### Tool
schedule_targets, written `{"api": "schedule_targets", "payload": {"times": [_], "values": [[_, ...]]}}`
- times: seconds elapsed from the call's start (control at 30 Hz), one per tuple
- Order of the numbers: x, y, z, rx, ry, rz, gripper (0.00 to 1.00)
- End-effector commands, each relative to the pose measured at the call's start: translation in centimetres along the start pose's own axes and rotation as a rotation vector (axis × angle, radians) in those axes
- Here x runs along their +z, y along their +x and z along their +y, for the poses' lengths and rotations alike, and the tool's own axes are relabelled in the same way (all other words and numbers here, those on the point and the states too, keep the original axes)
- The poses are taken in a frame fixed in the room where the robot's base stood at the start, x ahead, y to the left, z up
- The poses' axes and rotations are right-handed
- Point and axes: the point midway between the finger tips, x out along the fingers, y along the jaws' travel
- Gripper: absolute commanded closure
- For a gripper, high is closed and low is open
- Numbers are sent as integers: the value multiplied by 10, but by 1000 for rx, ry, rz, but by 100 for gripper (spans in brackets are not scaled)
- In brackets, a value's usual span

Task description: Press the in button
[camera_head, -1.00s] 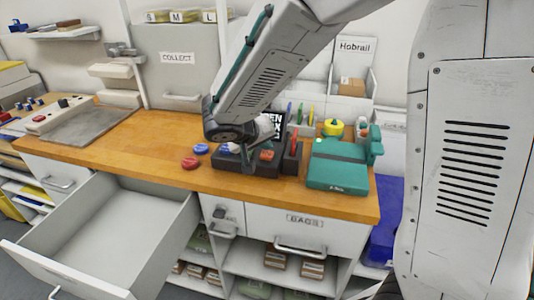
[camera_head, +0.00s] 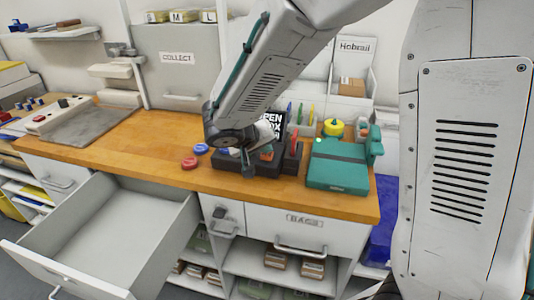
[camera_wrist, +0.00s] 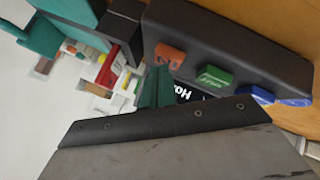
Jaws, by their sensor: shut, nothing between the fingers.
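A dark button box (camera_head: 276,169) sits on the wooden counter, partly hidden by my arm. In the wrist view the box (camera_wrist: 225,45) shows an orange button (camera_wrist: 170,55), a green button (camera_wrist: 214,76) and a blue button (camera_wrist: 256,95) in a row. Small pale lettering shows on the green one, but I cannot read which button is marked "in".
A teal machine (camera_head: 338,165) stands right of the box. A red disc (camera_head: 190,162) and a blue disc (camera_head: 200,149) lie to its left. An open drawer (camera_head: 110,235) juts out below left. The left-middle counter is clear.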

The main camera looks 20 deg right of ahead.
Motion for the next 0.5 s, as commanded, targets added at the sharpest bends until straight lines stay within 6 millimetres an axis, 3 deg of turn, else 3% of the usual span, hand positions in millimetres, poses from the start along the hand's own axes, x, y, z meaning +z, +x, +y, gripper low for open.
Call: {"api": "schedule_targets", "payload": {"times": [0.5], "values": [[3,4,-2,0,-1,0,100]]}}
